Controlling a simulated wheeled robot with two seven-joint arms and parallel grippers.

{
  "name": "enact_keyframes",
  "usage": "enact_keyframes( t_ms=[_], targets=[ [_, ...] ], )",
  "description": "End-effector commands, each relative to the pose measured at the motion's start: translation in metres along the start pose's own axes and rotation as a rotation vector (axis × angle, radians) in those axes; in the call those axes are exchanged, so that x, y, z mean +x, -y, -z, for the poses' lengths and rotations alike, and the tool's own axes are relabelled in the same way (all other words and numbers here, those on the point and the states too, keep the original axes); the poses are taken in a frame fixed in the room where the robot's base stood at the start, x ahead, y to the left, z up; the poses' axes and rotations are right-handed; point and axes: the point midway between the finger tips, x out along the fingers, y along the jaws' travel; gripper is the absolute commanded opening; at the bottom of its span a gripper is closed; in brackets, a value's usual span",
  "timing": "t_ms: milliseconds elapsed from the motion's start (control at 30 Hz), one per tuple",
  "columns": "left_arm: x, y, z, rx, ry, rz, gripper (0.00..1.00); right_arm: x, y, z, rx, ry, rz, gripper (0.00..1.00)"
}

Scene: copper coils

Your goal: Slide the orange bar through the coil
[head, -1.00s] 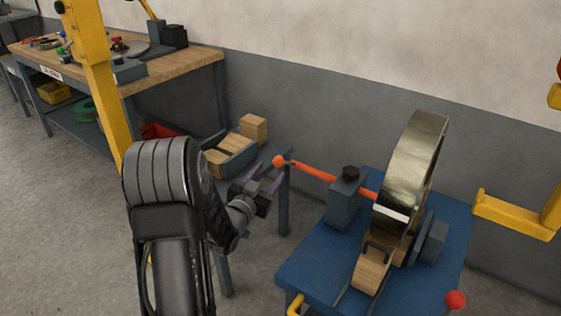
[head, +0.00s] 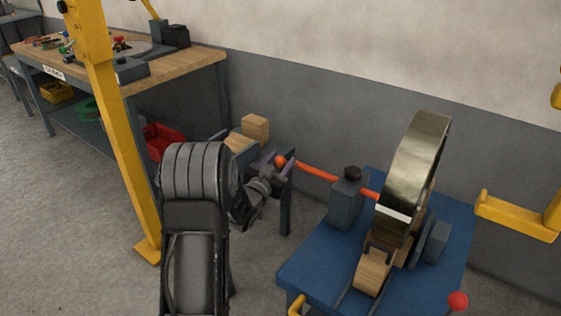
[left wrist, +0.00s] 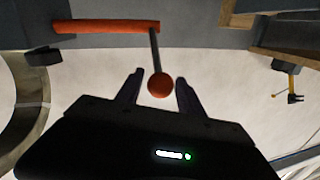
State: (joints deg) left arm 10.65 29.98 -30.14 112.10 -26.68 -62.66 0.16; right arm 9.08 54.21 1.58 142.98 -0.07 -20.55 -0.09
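My left gripper (head: 274,165) is at the knob. In the left wrist view the orange knob (left wrist: 160,85) sits between the two open fingers (left wrist: 159,90), with gaps on both sides. The bar (left wrist: 105,26) also shows there. My right gripper is not in view.
The blue table (head: 312,255) carries wooden chocks (head: 372,272) under the coil. A dark post (head: 286,205) stands below the knob. A yellow post (head: 120,165) and a workbench (head: 180,72) are at the left. A red ball (head: 457,301) is at the front right.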

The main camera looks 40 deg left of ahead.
Motion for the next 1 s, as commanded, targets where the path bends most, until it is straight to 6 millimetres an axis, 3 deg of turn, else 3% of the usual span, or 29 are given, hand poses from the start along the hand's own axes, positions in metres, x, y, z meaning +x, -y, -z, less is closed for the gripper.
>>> enact_keyframes(
  t_ms=[533,1000],
  targets=[
    [-0.0003,0.0,-0.0001,0.0,0.0,0.0,0.0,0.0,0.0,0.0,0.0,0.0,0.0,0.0],
    [-0.0004,0.0,-0.0003,0.0,0.001,0.0,0.0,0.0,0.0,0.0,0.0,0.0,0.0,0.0]
  ],
)
